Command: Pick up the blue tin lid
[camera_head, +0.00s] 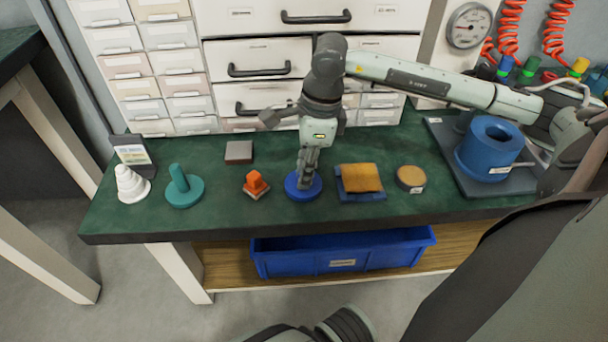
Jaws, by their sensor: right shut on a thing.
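The blue tin lid (304,191) is a round blue disc on the green bench top, in the middle of the row of objects. My right gripper (306,180) points straight down over it and is shut on it. The fingers hide the middle of the lid. The lid appears at or very near the bench surface; I cannot tell whether it is clear of it.
Left of the lid are an orange piece (255,184), a teal knobbed disc (185,188) and a white stepped cone (131,184). Right are a tan sponge-like block (361,178), a round tin (410,178) and a large blue cylinder (487,150). Drawers (258,58) stand behind.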

